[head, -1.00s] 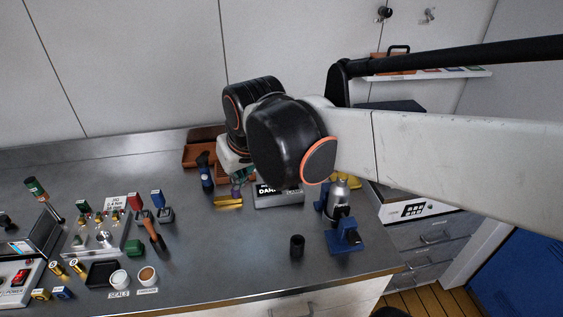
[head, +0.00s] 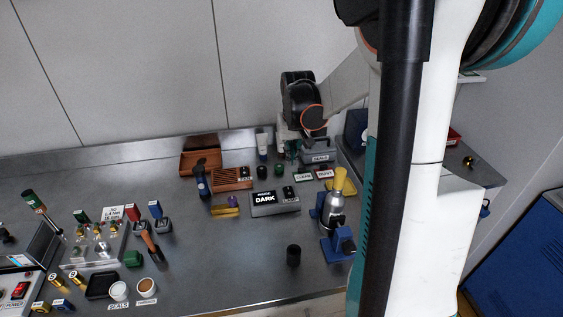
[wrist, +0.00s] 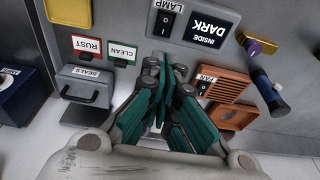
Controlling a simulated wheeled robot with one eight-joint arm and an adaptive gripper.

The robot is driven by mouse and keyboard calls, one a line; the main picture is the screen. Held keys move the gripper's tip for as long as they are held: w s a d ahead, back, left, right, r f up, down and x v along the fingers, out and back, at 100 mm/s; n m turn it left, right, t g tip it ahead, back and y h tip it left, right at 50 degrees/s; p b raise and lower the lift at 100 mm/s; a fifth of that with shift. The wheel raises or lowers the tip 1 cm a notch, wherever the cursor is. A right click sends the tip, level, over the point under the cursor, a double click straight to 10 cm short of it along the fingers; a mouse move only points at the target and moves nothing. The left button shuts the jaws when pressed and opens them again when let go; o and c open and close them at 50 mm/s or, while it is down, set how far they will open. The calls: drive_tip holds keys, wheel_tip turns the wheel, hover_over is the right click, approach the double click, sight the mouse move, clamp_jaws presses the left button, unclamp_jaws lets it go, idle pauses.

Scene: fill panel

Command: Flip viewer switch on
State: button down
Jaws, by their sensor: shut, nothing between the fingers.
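The viewer is a grey box (head: 275,205) on the bench in the head view. Its black display (head: 264,197) reads DARK. A black rocker switch (head: 289,192) sits beside the display. In the wrist view the display (wrist: 208,27) reads INSIDE DARK, and the switch (wrist: 165,23) has a LAMP label. My gripper (wrist: 167,75) is shut and empty, with teal fingers, below the LAMP switch in the wrist view and apart from it. In the head view my gripper (head: 289,151) is behind the viewer, near the back of the bench; its fingertips are hard to make out.
An orange-brown vented box (wrist: 222,84) with a FAN switch stands close to my gripper. A blue-based microscope-like device (head: 338,243) stands right of the viewer.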

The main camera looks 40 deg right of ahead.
drive_tip(key=b+x, duration=0.3)
drive_tip(key=x, duration=1)
drive_tip(key=shift+f, duration=0.1)
drive_tip(key=shift+w+d+f+g+y+b, duration=0.15)
drive_tip(key=shift+w+f+g+y+b, duration=0.2)
drive_tip(key=shift+f+g+b, duration=0.5)
drive_tip(key=shift+t+b, duration=0.25)
drive_tip(key=shift+b, duration=0.15)
drive_tip(key=shift+s+a, duration=0.25)
drive_tip(key=shift+s, duration=0.2)
drive_tip(key=w+r+p, duration=0.1)
drive_tip(key=r+p, duration=0.1)
drive_tip(key=r, duration=0.5)
drive_tip(key=w+d+r+p, duration=0.1)
drive_tip(key=w+r+p, duration=0.1)
drive_tip(key=r, duration=0.5)
drive_tip(key=shift+w+d+r+p, duration=0.25)
drive_tip(key=shift+d+p, duration=0.1)
drive_tip(key=shift+p, duration=0.2)
